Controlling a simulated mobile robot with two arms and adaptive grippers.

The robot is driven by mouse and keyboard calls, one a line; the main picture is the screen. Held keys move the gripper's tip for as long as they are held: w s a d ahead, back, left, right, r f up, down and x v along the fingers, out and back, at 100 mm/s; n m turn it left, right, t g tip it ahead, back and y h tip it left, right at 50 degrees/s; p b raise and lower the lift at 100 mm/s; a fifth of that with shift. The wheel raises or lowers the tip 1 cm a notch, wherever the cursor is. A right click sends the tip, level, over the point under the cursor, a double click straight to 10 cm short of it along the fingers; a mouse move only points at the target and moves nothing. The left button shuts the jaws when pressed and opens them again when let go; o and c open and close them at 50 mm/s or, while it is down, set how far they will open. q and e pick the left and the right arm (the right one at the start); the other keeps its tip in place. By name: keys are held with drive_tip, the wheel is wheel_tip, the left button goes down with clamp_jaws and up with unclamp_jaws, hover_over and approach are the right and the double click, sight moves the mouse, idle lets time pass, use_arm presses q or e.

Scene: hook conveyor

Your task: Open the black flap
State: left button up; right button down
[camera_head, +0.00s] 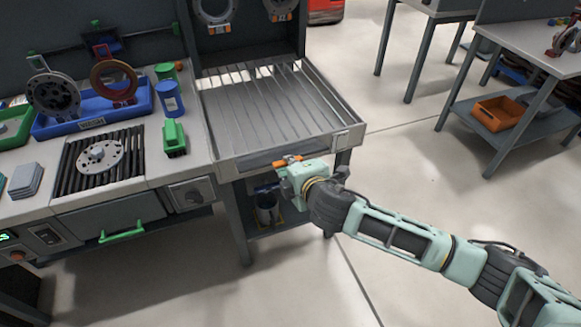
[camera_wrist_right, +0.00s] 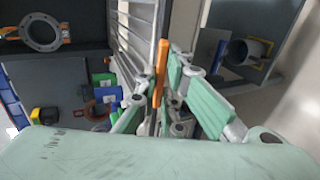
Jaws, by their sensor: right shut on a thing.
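The flap appears to be the dark strip (camera_head: 248,163) along the front edge of the slatted metal tray. An orange handle (camera_head: 287,160) sits at its middle. My right gripper (camera_head: 285,172) reaches in from the right and is at this handle. In the right wrist view the handle (camera_wrist_right: 161,62) stands between the fingers of my right gripper (camera_wrist_right: 163,88), which are shut on it. The gripper hides part of the flap's front, so its exact angle is hard to tell. My left gripper is not in view.
The slatted tray (camera_head: 219,122) is empty. A shelf with a cylinder (camera_head: 267,208) is below. Open floor lies to the right.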

drive_tip(key=shift+s+f, duration=0.3)
drive_tip(key=shift+f, duration=0.5)
drive_tip(key=c, duration=1.9)
unclamp_jaws()
drive_tip(key=shift+w, duration=0.1)
drive_tip(key=shift+o, duration=0.2)
drive_tip(key=shift+r, duration=0.25)
drive_tip(key=v, duration=1.2)
drive_tip(key=shift+w, duration=0.1)
drive_tip(key=shift+c, duration=0.6)
